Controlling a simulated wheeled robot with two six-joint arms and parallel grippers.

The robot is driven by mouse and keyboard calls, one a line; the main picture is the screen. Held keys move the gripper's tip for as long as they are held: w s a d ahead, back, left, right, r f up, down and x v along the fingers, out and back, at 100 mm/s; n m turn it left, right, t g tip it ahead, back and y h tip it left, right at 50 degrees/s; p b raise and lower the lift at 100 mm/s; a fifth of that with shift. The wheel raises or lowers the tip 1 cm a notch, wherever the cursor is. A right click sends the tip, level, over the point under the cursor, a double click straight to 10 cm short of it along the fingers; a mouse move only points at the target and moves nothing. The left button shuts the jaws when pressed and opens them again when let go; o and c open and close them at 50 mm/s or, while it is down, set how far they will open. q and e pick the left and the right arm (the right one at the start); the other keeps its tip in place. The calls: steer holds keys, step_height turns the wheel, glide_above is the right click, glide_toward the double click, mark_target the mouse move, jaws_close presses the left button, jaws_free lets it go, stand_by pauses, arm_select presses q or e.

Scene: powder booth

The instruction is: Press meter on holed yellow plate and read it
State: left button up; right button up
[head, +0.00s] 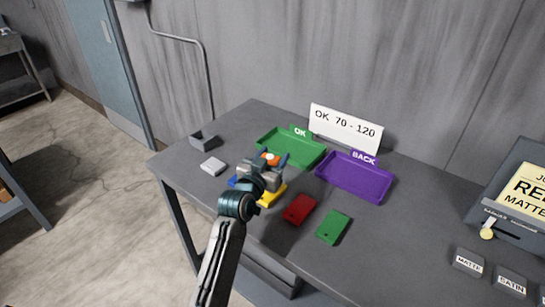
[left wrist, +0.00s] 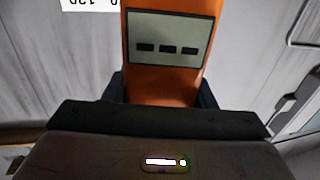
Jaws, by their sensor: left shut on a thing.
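My left gripper (head: 271,162) is shut on an orange meter (head: 270,156). In the left wrist view the meter (left wrist: 203,88) stands between the fingers, and its grey display (left wrist: 170,40) shows three dark dashes and no number. The yellow plate (head: 272,197) lies on the table below my gripper, partly hidden by it. I cannot see its hole, or whether the meter touches it. A sign (head: 345,130) reads "OK 70 - 120". My right gripper is not in view.
A green OK tray (head: 318,159) and a purple BACK tray (head: 354,187) stand behind. A red plate (head: 300,209) and a green plate (head: 333,228) lie to the right, a blue piece (head: 232,181), white block (head: 213,166) and grey holder (head: 202,140) to the left.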

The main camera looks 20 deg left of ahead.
arm_select(q)
steer(key=shift+f, duration=0.3)
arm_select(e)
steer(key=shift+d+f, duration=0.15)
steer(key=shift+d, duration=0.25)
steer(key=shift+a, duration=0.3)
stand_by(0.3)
